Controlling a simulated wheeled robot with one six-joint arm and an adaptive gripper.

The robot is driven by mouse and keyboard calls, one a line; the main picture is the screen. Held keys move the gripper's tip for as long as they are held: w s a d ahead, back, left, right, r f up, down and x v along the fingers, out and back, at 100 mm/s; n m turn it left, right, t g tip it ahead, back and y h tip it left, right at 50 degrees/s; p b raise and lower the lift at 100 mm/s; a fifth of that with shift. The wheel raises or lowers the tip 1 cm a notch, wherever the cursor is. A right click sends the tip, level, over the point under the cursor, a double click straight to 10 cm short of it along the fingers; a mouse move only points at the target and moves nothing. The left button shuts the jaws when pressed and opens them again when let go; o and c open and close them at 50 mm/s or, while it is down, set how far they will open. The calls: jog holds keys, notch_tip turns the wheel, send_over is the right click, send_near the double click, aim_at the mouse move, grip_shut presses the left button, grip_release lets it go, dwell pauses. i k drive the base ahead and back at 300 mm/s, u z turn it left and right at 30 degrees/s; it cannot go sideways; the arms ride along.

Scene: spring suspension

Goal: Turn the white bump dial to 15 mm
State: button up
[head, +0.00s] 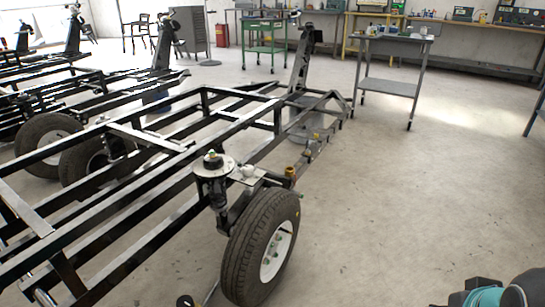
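A small white rounded part (248,170) sits on a light plate beside the top of the spring strut, above the front wheel. It may be the white bump dial, but it is too small to read any scale or setting. The strut (215,190) stands upright on the black frame, with a round pale top plate (214,165) and a small green and reddish cap. A brass-coloured knob (290,171) is just right of the white part. My gripper is not in view; only a teal and dark part of my arm shows at the bottom right corner, well apart from the strut.
The black chassis frame (130,135) fills the left and middle. A tyre with a white rim (273,253) stands below the strut. A grey cart (390,86), a green cart (264,42) and benches stand behind. The concrete floor (420,200) at right is clear.

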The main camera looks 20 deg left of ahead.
aim_at(248, 169)
jog(key=u, duration=0.3)
jog(key=i, duration=1.05)
jog(key=u, duration=1.05)
jog(key=i, duration=0.35)
jog(key=u, duration=0.2)
